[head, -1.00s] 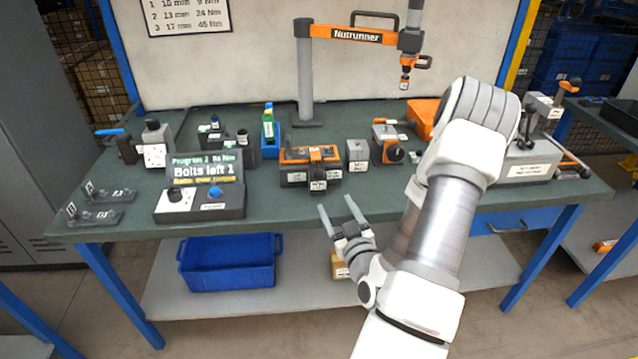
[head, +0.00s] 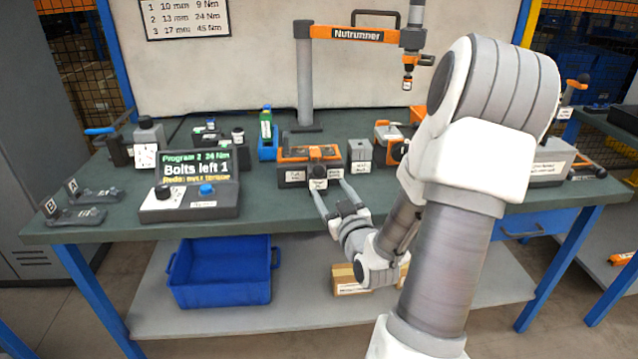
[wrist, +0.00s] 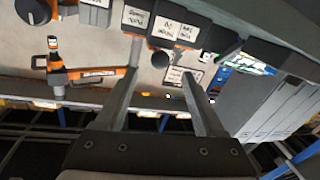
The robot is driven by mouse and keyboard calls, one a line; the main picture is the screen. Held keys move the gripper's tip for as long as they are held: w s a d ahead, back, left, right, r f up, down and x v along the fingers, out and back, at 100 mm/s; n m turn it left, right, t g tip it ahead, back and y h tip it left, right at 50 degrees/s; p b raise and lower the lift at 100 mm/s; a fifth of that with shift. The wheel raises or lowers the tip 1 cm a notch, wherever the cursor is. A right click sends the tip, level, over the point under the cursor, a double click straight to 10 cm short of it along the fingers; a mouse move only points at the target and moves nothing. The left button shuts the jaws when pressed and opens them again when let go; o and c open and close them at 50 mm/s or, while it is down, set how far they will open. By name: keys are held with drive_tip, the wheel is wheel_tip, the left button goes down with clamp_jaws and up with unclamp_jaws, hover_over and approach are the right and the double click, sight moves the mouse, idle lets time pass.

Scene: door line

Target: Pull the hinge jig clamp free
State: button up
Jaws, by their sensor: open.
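An orange and dark grey fixture (head: 291,174), which looks like the hinge jig, sits near the bench's front edge. A dark knob-like part with a small label (head: 317,173) projects from its front and looks like the clamp. My gripper (head: 335,190) is open and empty, just in front of the fixture, its fingers reaching toward it, one either side of the knob part in the head view. In the wrist view, my open gripper (wrist: 163,95) spans an empty gap, with a dark round knob (wrist: 160,58) beyond it. Contact cannot be told.
A control box with a screen (head: 190,195) stands left, and a grey block (head: 360,154) close right of the fixture. A nutrunner (head: 409,72) hangs above from its arm (head: 346,34). A blue bin (head: 220,275) sits on the lower shelf. My arm hides the bench's right part.

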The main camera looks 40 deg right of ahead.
sight(321, 175)
drive_tip(key=b+x, duration=0.1)
drive_tip(key=x, duration=0.8)
drive_tip(key=shift+w, duration=0.1)
drive_tip(key=shift+c, duration=0.2)
clamp_jaws()
idle(1.1)
